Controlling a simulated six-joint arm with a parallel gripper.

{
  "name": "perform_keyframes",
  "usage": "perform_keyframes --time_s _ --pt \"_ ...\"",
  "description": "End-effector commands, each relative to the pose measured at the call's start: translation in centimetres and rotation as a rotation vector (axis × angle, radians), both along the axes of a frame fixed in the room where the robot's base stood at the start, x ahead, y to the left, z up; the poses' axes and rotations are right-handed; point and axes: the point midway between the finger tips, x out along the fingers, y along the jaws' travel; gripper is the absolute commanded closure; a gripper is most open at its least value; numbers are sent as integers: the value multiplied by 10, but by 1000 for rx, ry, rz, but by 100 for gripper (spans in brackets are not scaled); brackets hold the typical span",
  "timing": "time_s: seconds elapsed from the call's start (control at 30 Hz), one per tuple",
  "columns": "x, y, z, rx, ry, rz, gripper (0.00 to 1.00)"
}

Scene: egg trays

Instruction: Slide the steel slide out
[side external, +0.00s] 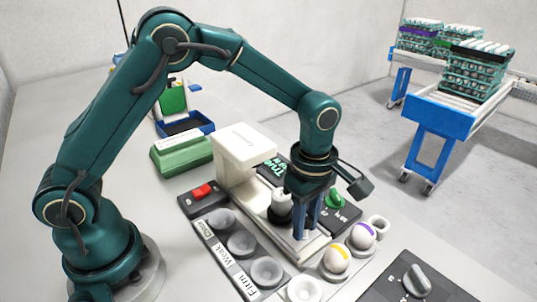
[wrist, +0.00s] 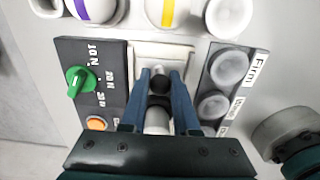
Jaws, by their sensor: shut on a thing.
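The steel slide (wrist: 160,55) shows as a pale plate in a channel between the dial panel and the row of cups in the wrist view. My gripper (side external: 306,230) points straight down over the slide's near end in the side view. In the wrist view my gripper (wrist: 161,74) has its two blue fingers closed in on a small dark knob (wrist: 160,82) at the slide. The fingers hide part of the knob and slide.
A panel with a green dial (side external: 335,198) lies on one side. Labelled cups (side external: 241,243) stand on the other. A yellow-banded egg (side external: 337,259) and a purple-banded egg (side external: 363,236) sit in holders close by. A red switch (side external: 201,190) and a green carton (side external: 181,153) are further left.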

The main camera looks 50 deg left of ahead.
Motion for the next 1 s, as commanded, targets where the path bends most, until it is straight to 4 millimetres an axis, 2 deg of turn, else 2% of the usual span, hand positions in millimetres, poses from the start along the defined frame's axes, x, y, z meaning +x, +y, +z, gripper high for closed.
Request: perform_keyframes --time_s 0.03,0.07,0.1,0.13,0.47,1.0 --pt "1 -3 1 -2 -5 -1 100" --pt "1 -3 1 -2 -4 0 63" --pt "1 -2 1 -2 -4 1 48" --pt "1 -2 1 -2 -4 1 44" --pt "1 -2 3 -1 -3 0 44" --pt "1 -1 58 -1 -4 0 44"
